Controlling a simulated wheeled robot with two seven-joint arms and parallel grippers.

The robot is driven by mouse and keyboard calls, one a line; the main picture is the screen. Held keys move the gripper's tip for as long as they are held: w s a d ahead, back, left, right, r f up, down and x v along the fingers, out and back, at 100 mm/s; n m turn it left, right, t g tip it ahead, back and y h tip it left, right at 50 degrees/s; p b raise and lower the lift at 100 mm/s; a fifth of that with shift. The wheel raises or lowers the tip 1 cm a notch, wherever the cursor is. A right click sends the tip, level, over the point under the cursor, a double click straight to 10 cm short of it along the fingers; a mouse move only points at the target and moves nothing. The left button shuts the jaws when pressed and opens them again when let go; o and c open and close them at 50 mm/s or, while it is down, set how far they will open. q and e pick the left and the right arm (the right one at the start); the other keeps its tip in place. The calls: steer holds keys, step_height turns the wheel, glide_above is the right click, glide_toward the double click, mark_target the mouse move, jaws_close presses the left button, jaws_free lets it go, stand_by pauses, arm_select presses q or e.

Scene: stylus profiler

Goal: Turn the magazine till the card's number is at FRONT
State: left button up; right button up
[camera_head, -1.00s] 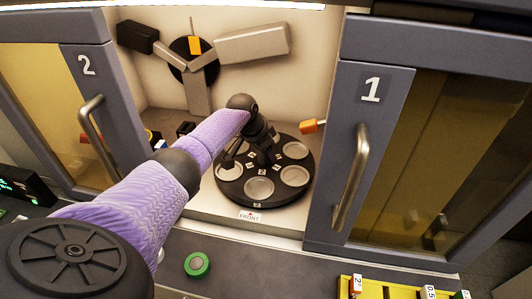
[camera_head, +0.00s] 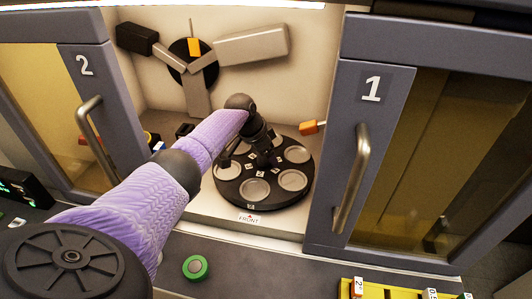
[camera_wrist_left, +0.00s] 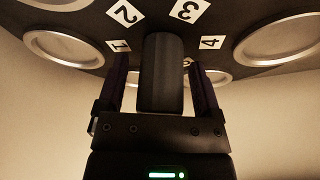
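The magazine (camera_head: 235,192) is a round black turntable with several silver-rimmed round pockets and white number tags. A rim tag that looks like 2 (camera_head: 250,206) is close to the white FRONT label (camera_head: 249,218) on the ledge. My left gripper (camera_head: 263,152) reaches down over the middle of the magazine. Number tags 2, 3 and 4 show around the knob there. I cannot identify the card. My right gripper is out of view.
Grey doors marked 2 (camera_head: 87,66) and 1 (camera_head: 371,88) flank the bay, with bar handles (camera_head: 352,180). Behind the magazine is a grey-armed mechanism (camera_head: 197,62). A green-ringed button (camera_head: 195,267) and a yellow rack (camera_head: 390,289) are in front.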

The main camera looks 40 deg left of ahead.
mark_target(254, 168)
arm_select(q)
steer(key=p+v, duration=0.4)
steer(key=v, duration=0.6)
steer(key=shift+f, duration=0.1)
